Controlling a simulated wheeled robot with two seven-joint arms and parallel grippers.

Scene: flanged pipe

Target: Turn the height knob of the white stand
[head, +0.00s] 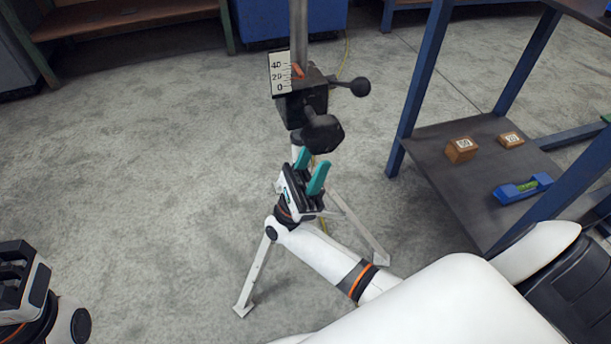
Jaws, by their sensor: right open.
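The white stand (252,268) stands on the floor in the middle, with splayed legs and an upright post. A black block on the post carries a scale plate (282,74) marked 0, 20, 40 and an orange pointer. A large black faceted knob (324,133) sticks out of the block toward me. A lever with a black ball (360,87) sticks out to the right; which of these is the height knob is not labelled. My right gripper (311,168) is open and empty, its teal fingers just below the faceted knob in the picture. My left gripper (14,277) is at the lower left, partly cut off.
A blue-framed shelf (430,150) stands at the right, holding two small brown boxes (460,150) and a blue level (523,188). A bench (130,14) and a blue cabinet (290,18) are at the back. The floor left of the stand is clear.

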